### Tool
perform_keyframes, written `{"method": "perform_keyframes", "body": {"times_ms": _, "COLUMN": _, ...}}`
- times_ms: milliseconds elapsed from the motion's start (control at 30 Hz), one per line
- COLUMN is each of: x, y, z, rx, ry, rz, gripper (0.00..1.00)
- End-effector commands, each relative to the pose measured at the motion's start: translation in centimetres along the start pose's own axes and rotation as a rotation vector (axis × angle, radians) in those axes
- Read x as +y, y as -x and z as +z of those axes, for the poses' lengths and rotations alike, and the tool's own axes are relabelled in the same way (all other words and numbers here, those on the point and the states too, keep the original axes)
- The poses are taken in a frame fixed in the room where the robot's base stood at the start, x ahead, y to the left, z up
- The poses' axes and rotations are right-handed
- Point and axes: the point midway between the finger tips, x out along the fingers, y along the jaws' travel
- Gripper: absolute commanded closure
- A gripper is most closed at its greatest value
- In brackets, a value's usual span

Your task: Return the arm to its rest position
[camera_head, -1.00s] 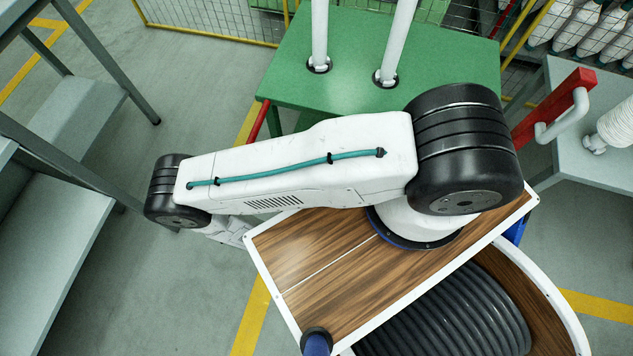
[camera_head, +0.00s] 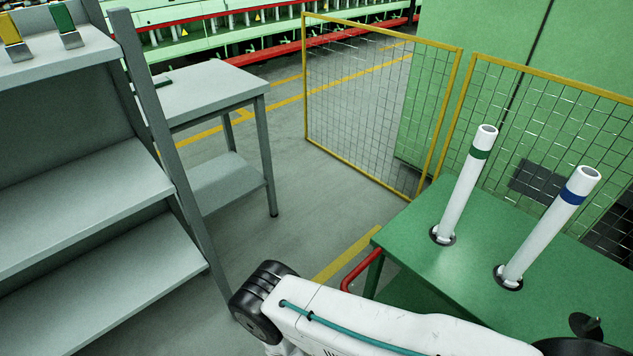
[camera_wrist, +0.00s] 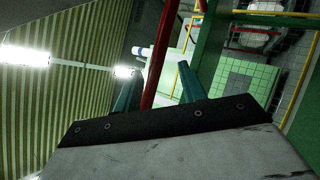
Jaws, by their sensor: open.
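My white arm with black joints and a teal cable crosses the bottom of the head view, beside the green table (camera_head: 415,235). My gripper (camera_wrist: 160,88) shows only in the wrist view, where its two teal fingers stand apart. Nothing is seen held between them; a red bar (camera_wrist: 163,60) passes behind the gap. In the head view the gripper itself is out of sight.
Two white posts, one green-banded (camera_head: 465,185) and one blue-banded (camera_head: 548,228), stand on the green table. A grey shelf (camera_head: 80,205) and a grey table (camera_head: 205,92) are at left. Yellow-framed mesh fencing (camera_head: 375,105) stands behind. Floor between is clear.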

Motion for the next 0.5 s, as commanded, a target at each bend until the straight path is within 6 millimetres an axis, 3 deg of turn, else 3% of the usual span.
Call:
{"method": "perform_keyframes", "body": {"times_ms": 267, "x": 5.7, "y": -0.8, "z": -0.5, "rx": -0.131, "ry": 0.36, "rz": -0.229, "gripper": 0.59}}
{"method": "perform_keyframes", "body": {"times_ms": 500, "x": 12.6, "y": -2.5, "z": -1.9, "rx": -0.215, "ry": 0.619, "rz": -0.542, "gripper": 0.59}}
